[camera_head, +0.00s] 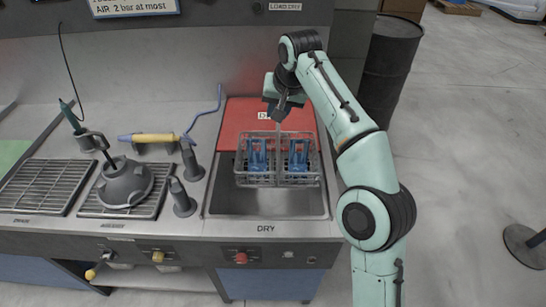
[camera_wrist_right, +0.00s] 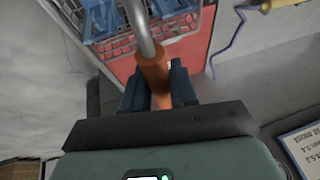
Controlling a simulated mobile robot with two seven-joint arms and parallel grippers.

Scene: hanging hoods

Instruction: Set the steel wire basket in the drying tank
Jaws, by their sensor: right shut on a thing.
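The steel wire basket (camera_head: 278,180) holds blue parts in two groups and hangs level. In the head view it covers the back half of the drying tank (camera_head: 265,205), which is marked DRY; I cannot tell whether its bottom is below the rim. My right gripper (camera_head: 281,104) is above and behind the basket, shut on the handle. In the right wrist view the fingers (camera_wrist_right: 158,92) close around the handle's orange grip (camera_wrist_right: 155,72), and part of the basket (camera_wrist_right: 125,42) shows beyond. My left gripper is not in view.
A red lid (camera_head: 245,113) lies open behind the tank. To the left stand dark grey nozzles (camera_head: 182,198), a yellow tool (camera_head: 150,138) with a blue hose, a grey domed piece (camera_head: 125,184) and a slatted grate (camera_head: 42,187). The tank's front part is clear.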

